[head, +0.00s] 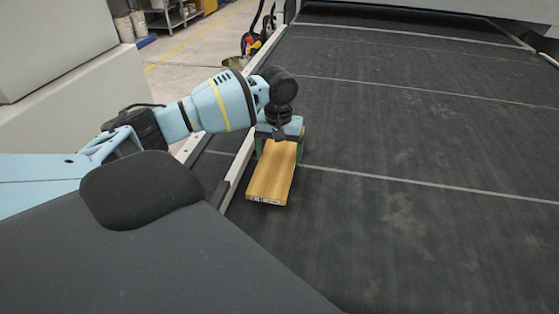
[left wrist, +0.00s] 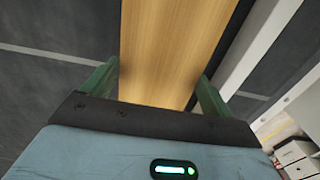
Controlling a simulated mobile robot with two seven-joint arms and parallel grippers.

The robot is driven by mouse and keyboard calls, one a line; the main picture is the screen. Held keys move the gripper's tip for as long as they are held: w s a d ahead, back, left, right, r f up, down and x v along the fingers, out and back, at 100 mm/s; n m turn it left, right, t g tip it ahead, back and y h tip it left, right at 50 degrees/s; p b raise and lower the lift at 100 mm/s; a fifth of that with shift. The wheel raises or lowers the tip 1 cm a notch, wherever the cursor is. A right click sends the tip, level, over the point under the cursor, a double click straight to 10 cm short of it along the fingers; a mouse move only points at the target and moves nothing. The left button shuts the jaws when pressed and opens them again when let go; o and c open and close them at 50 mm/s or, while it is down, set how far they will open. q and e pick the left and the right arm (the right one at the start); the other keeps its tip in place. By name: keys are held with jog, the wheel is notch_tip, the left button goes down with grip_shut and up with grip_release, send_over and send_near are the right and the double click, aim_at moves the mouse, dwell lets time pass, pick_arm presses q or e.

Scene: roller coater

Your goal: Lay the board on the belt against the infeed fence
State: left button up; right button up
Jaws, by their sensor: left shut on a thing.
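The board (head: 271,174) is a light wooden plank with a small printed label on its near end. My left gripper (head: 279,146) is shut across its width, a green finger on each side; the board also fills the middle of the left wrist view (left wrist: 175,45). The infeed fence (head: 238,165) is the pale metal rail along the belt's left side, and it shows right of the board in the left wrist view (left wrist: 262,45). A dark gap separates board and fence. The board is over the black belt (head: 400,215), roughly lengthwise along the fence. I cannot tell whether it touches the belt.
The belt is clear to the right, with pale lines across it. A grey machine housing (head: 60,110) stands left of the fence. A floor aisle with a yellow line (head: 180,53) and a shelf cart (head: 172,15) lies beyond.

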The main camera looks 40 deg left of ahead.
aim_at(279, 157)
pick_arm(q)
jog(key=shift+d+f, duration=0.1)
jog(key=shift+f, duration=1.45)
pick_arm(e)
jog(key=shift+s+a+f, duration=0.1)
pick_arm(q)
jog(key=shift+f, duration=0.15)
jog(key=o, duration=1)
jog(key=shift+s, duration=0.1)
jog(key=shift+o, duration=0.2)
notch_tip(279, 157, up, 11)
jog(key=shift+r+p, duration=0.1)
jog(key=shift+p, duration=0.25)
jog(key=shift+r, duration=0.55)
pick_arm(e)
jog(key=shift+w+r, duration=0.45)
